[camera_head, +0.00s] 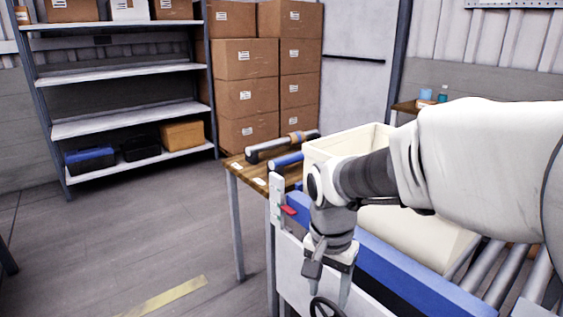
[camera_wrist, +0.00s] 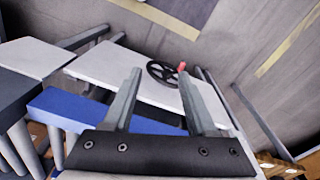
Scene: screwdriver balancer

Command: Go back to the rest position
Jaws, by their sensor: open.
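My gripper (camera_head: 330,288) is at the lower middle of the head view, pointing down beside the near side of the conveyor frame. It is open, and I see nothing between its fingers. In the wrist view the gripper's two fingers (camera_wrist: 158,78) stand apart. A black handwheel (camera_head: 325,308) shows just below the fingers in the head view. The handwheel also shows in the wrist view (camera_wrist: 162,74), beyond the fingertips, with a red knob (camera_wrist: 182,66) at its rim. I cannot tell whether a finger touches the wheel.
A cream bin (camera_head: 345,142) stands on the roller conveyor (camera_head: 505,280), partly behind my arm. A blue rail (camera_head: 400,270) runs along the conveyor. A wooden table (camera_head: 240,168) adjoins it. Shelving (camera_head: 130,120) and stacked cartons (camera_head: 245,97) stand behind. The floor at left is clear.

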